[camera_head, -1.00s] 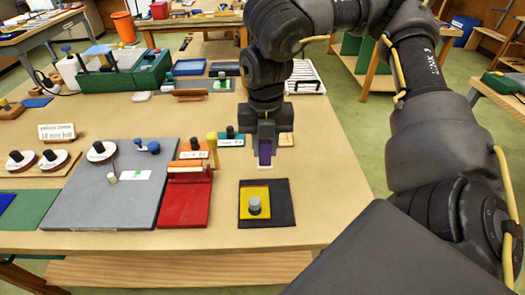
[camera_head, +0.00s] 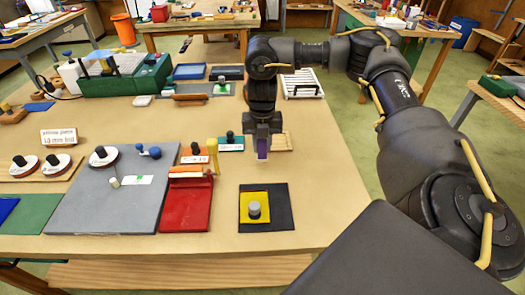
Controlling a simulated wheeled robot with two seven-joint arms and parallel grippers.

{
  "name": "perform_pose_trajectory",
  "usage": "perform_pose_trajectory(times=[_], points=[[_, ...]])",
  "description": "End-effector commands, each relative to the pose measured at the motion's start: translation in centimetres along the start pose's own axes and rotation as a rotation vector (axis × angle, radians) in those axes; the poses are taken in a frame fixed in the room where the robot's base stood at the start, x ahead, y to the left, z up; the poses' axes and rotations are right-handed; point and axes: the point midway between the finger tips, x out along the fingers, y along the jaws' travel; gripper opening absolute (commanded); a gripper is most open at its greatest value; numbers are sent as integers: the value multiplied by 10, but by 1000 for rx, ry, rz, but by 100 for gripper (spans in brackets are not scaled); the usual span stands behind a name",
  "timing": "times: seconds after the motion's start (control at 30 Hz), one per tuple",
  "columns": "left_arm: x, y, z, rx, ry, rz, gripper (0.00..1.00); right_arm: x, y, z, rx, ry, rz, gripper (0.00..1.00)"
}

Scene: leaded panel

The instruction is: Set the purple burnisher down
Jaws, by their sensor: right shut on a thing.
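My right gripper (camera_head: 262,140) points down over the right part of the table. It is shut on the purple burnisher (camera_head: 262,149), of which a narrow purple strip shows between the fingers. A small pale wooden block (camera_head: 283,142) lies just right of and behind the gripper. I cannot tell whether the burnisher touches the table or the block. My left gripper is not in view.
A red stand (camera_head: 184,207) with a yellow post is to the left, beside a grey board (camera_head: 92,216). A green-labelled block (camera_head: 230,143) sits close left of the gripper. Bare tabletop is to the right.

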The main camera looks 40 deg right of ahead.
Motion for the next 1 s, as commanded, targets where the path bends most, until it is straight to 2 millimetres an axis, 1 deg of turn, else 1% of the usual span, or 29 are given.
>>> perform_pose_trajectory(times=[0.1,0.17,0.3,0.4,0.7,0.83,0.87,1.0], points=[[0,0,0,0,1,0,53,3,0,2,2,1,0,7],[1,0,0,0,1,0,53,10,-1,6,4,4,-3,7],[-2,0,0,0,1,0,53,28,-1,4,3,4,-2,7],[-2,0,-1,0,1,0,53,35,-1,5,3,3,-1,7],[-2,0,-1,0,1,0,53,37,-1,5,2,0,-1,7],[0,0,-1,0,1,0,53,41,-1,5,2,1,-1,7],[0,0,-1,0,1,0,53,40,-1,5,2,0,-1,30],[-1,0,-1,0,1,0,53,40,-1,5,2,0,-1,48]])
